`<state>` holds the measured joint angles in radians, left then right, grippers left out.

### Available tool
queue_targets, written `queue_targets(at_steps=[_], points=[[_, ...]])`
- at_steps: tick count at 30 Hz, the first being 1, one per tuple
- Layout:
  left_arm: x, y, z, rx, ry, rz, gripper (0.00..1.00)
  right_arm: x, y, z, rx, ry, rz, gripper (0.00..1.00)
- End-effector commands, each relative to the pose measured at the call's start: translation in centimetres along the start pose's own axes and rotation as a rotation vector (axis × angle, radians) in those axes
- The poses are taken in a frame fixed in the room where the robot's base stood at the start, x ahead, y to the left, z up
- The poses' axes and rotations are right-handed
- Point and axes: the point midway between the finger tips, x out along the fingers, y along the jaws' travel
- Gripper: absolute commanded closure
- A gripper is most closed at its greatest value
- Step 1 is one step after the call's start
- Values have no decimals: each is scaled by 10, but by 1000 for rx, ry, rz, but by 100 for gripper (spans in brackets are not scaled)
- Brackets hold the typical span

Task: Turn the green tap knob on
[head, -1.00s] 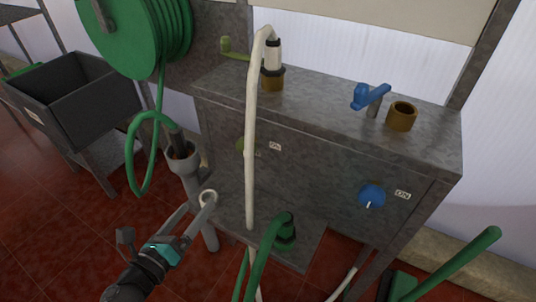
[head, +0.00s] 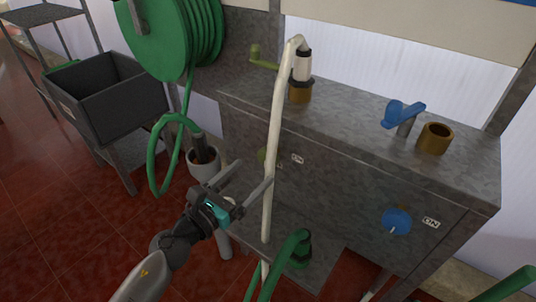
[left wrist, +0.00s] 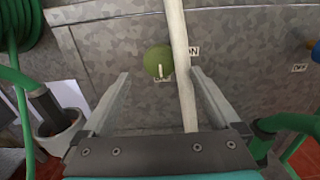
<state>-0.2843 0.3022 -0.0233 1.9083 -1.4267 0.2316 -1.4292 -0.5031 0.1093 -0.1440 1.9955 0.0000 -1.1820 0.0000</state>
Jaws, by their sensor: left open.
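The green tap knob (head: 262,157) is an olive-green disc on the front of the metal cabinet. In the left wrist view the knob (left wrist: 157,61) shows a pale pointer mark aimed downward, at a label below that is partly hidden; an "ON" label (left wrist: 193,51) is at its right. My left gripper (head: 253,174) is open in front of the panel, below the knob in the head view. In the left wrist view the knob lies between the finger directions, beyond the tips. The white hose (left wrist: 182,85) hangs just right of the knob, near the right finger; contact is unclear.
A blue knob (head: 397,221) and blue valve lever (head: 403,115) are on the cabinet's right. A green hose (head: 291,252) rises below the panel. A grey holder (head: 203,165) with a hose nozzle stands left of my gripper, by a dark bin (head: 105,95).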

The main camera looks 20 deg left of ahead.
Motion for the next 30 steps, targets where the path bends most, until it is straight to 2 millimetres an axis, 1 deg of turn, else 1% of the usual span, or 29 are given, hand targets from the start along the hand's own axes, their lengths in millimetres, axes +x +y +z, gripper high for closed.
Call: queue_targets(at_steps=[1,9,15,21,28,29,30], points=[[9,1,2,1,-2,1,4,1,0,1,0,-4,-1,100],[48,0,1,-1,-2,2,4,9,-1,7,-1,-16,-1,100],[68,0,0,-1,-1,1,4,10,-1,8,-1,-19,-1,100],[75,0,0,-1,0,1,4,10,-1,8,-1,-19,-1,100],[75,0,0,-1,0,1,4,10,-1,8,-1,-19,-2,100],[75,0,0,-1,0,1,5,10,-1,8,-1,-19,-2,100],[75,0,0,-1,0,1,10,10,-1,8,-1,-19,-2,100]])
